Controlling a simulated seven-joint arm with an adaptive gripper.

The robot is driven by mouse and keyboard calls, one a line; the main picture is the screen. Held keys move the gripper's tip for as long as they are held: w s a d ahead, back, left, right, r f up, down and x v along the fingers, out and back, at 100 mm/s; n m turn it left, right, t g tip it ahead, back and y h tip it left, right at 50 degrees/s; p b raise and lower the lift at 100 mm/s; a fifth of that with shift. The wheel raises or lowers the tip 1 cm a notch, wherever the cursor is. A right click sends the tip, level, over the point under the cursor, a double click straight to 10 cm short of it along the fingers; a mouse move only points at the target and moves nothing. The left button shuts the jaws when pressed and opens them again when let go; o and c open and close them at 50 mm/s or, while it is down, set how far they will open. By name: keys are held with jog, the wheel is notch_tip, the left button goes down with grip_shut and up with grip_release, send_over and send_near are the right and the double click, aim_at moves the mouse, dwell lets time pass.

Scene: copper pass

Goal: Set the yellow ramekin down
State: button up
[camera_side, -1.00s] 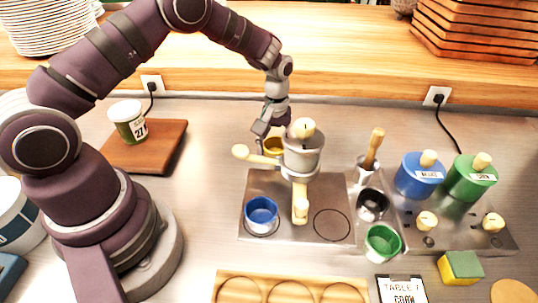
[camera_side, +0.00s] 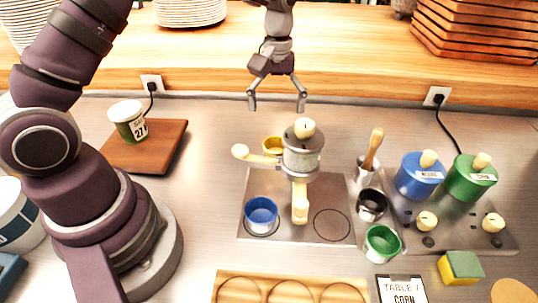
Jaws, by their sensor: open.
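The yellow ramekin (camera_side: 271,146) stands on the counter at the back edge of the steel plate, behind the grey pot. The pot and its cream handle hide part of it, so I cannot tell whether it touches the plate. My gripper (camera_side: 278,108) is open and empty, above and behind the ramekin and apart from it, fingers pointing down. A blue ramekin (camera_side: 261,211) sits on the plate's left front ring. A green ramekin (camera_side: 382,243) and a black ramekin (camera_side: 371,204) stand to the right of the plate.
A mortar with pestle (camera_side: 371,153), blue canister (camera_side: 420,176) and green canister (camera_side: 470,178) stand right. A wooden tray (camera_side: 230,292) with round recesses lies in front. A wooden board (camera_side: 165,147) lies left.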

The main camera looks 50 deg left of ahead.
jog(key=s+r+m+t, duration=0.25)
jog(key=s+r, duration=0.25)
jog(key=r, duration=0.4)
jog(key=s+d+r+m+t, duration=0.1)
jog(key=s+m+t, duration=0.2)
jog(key=s+m, duration=0.3)
jog(key=s, duration=0.5)
jog(key=shift+d, duration=0.2)
